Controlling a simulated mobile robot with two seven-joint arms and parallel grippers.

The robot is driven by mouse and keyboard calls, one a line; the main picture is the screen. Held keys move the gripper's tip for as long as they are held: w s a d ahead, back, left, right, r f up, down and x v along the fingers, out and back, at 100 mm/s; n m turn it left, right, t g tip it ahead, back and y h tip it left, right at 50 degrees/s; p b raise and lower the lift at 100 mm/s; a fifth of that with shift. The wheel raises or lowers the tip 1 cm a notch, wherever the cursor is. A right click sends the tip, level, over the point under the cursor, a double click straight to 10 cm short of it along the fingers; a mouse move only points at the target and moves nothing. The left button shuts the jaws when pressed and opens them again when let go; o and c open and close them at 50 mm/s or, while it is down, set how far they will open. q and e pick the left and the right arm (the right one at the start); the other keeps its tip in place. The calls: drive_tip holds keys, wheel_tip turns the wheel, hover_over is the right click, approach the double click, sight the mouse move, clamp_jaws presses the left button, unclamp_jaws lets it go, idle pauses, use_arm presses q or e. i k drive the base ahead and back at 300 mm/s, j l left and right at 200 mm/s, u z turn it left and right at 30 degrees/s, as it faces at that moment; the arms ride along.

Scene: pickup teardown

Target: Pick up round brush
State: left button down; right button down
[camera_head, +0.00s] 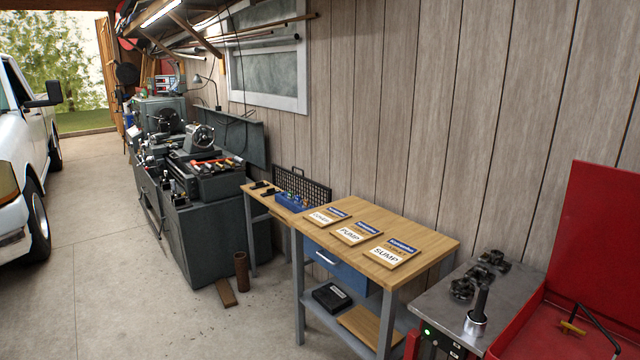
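I cannot make out a round brush for certain. An upright item with a dark shaft and a silver round base (476,322) stands near the front of the grey metal-topped cart (432,298) at the lower right. It may be the brush, but I cannot tell. Neither of my grippers shows in the head view.
Dark metal parts (480,275) lie on the cart. A red open-lidded box (597,235) stands right. A brown cylinder (241,271) stands on the floor. The floor at left is clear beside a white pickup (22,150).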

sight(477, 316)
drive_tip(key=z, duration=1.35)
